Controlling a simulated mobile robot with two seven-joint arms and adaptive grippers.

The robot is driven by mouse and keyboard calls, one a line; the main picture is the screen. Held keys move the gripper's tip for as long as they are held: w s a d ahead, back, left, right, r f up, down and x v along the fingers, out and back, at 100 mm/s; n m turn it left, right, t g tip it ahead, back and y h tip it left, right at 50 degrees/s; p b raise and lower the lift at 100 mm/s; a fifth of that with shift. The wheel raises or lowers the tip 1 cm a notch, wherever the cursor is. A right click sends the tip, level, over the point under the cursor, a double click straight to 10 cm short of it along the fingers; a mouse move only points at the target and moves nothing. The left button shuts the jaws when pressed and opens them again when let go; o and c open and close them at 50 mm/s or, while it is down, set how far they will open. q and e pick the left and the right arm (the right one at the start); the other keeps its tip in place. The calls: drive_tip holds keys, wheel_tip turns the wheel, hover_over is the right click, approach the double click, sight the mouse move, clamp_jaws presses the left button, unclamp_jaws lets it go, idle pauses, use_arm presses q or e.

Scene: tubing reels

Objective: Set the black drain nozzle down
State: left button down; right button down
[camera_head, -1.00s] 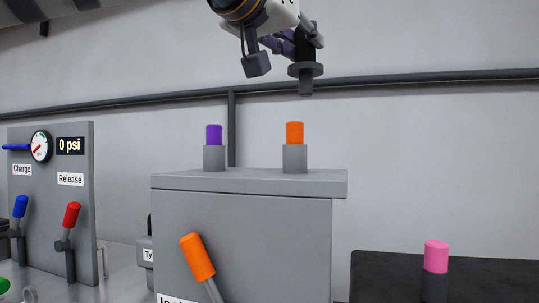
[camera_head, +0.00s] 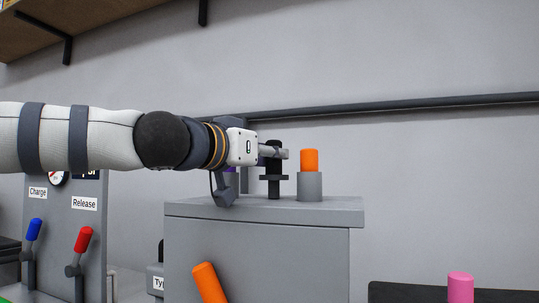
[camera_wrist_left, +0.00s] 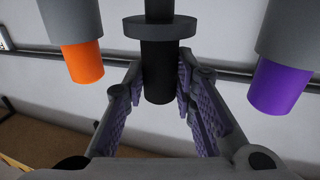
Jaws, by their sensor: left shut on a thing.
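My left gripper (camera_head: 277,153) is shut on the black drain nozzle (camera_head: 274,190). The nozzle is upright with a wide flange and a narrower stem below it. It is between the orange-capped post (camera_head: 311,186) and the purple-capped post (camera_head: 231,181), which my gripper partly hides. Its lower end is close to the top of the grey box (camera_head: 262,262); I cannot tell whether it touches. In the left wrist view the nozzle (camera_wrist_left: 158,70) shows between the finger pads, with the orange cap (camera_wrist_left: 82,62) and purple cap (camera_wrist_left: 279,87) on either side. My right gripper is not in view.
An orange lever (camera_head: 209,283) is on the box's front. A panel with a blue lever (camera_head: 34,230) and a red lever (camera_head: 83,240) stands at left. A pink-capped post (camera_head: 460,288) is at lower right. A dark pipe (camera_head: 420,107) runs along the wall.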

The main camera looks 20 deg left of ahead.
use_arm(q)
drive_tip(key=shift+s, duration=0.1)
drive_tip(key=c, duration=1.3)
unclamp_jaws()
